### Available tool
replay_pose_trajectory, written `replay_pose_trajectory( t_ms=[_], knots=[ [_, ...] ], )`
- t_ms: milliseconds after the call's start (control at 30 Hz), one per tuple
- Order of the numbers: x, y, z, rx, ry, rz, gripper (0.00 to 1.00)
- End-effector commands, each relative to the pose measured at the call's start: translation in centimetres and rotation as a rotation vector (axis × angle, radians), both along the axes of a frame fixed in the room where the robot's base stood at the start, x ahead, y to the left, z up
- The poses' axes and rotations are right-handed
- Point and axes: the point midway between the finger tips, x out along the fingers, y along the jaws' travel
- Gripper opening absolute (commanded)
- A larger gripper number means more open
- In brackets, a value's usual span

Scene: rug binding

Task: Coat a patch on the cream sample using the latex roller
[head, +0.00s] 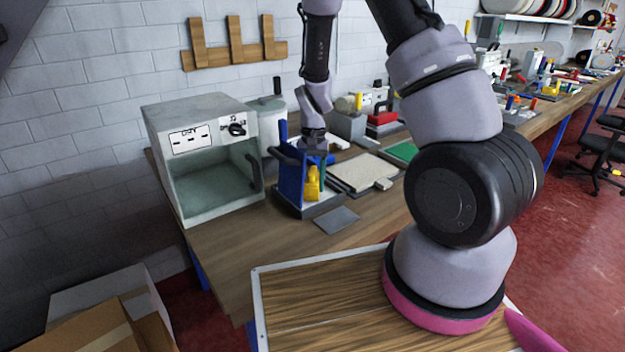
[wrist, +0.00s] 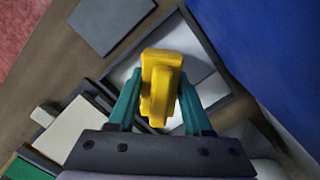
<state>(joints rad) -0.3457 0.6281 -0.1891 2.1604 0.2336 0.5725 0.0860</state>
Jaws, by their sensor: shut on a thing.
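My gripper (wrist: 158,97) is shut on a yellow handle (wrist: 163,68), which I take to be the latex roller's. In the head view the yellow handle (head: 313,184) stands upright below my gripper (head: 318,152), over a dark grey tray beside a blue upright stand (head: 289,178). In the wrist view the tray (wrist: 222,62) has a pale grey-white inside. The roller's head is hidden below the handle. The cream sample (head: 355,173) lies flat on the bench to the right of the tray; its edge shows at the wrist view's lower left (wrist: 82,128).
A small pale block (head: 383,184) sits at the sample's front edge. A grey plate (head: 336,220) lies in front of the tray, and a green sheet (head: 402,151) lies beyond the sample. A glass-fronted box (head: 205,155) stands left. Bare bench (head: 235,245) shows in front.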

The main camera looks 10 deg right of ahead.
Motion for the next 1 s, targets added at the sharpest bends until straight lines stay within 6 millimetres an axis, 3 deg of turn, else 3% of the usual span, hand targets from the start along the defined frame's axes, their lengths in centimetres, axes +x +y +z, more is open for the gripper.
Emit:
replay_pose_trajectory(
  t_ms=[1000],
  knots=[
    [0.05, -0.01, -0.49, 0.000, -0.001, 0.000, 0.05]
  ],
)
